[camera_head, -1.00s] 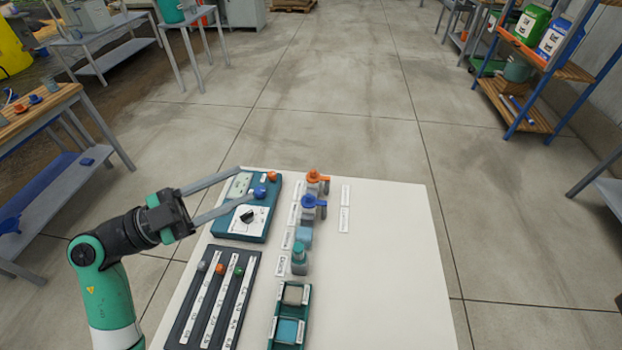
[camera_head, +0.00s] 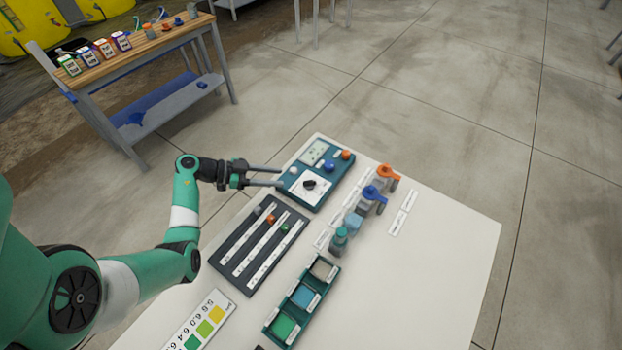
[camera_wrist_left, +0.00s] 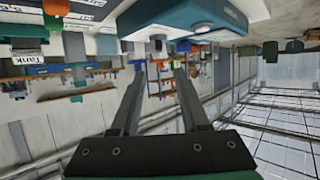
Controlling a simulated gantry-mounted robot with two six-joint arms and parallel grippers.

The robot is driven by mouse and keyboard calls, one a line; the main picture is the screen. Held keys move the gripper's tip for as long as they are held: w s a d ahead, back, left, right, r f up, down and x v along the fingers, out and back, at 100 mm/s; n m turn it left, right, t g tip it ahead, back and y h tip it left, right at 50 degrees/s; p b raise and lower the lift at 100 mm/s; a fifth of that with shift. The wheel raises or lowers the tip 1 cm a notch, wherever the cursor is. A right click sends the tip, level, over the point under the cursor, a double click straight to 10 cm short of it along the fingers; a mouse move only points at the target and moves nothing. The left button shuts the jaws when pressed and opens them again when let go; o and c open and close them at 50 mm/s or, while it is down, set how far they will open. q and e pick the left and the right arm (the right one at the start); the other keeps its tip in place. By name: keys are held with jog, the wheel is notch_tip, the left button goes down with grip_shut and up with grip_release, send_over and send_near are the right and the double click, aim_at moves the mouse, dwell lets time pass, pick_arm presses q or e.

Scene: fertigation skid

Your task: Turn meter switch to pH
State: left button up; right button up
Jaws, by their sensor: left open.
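The meter is a teal box (camera_head: 330,194) at the far left corner of the white table, with a pale display (camera_head: 315,152). Its black switch knob (camera_head: 310,184) sits on a white dial plate; the position it points to is too small to read. My left gripper (camera_head: 282,177) is open and empty, its fingertips at the meter's left edge, short of the knob. In the left wrist view, the two fingers (camera_wrist_left: 157,68) stand apart with nothing between them, and the teal meter (camera_wrist_left: 205,22) shows at the top. My right gripper is not in view.
A dark rack with sliders (camera_head: 243,250) lies in front of the meter. The table's right side is clear.

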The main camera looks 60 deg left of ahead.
aim_at(313, 181)
pick_arm(q)
jog(key=b+x, duration=0.4)
jog(key=x, duration=0.6)
jog(key=shift+w+d+f, duration=0.15)
jog(key=shift+w+f, duration=0.05)
jog(key=shift+w, duration=0.15)
jog(key=shift+w+d+b, duration=0.1)
jog(key=shift+w+b, duration=0.2)
grip_shut()
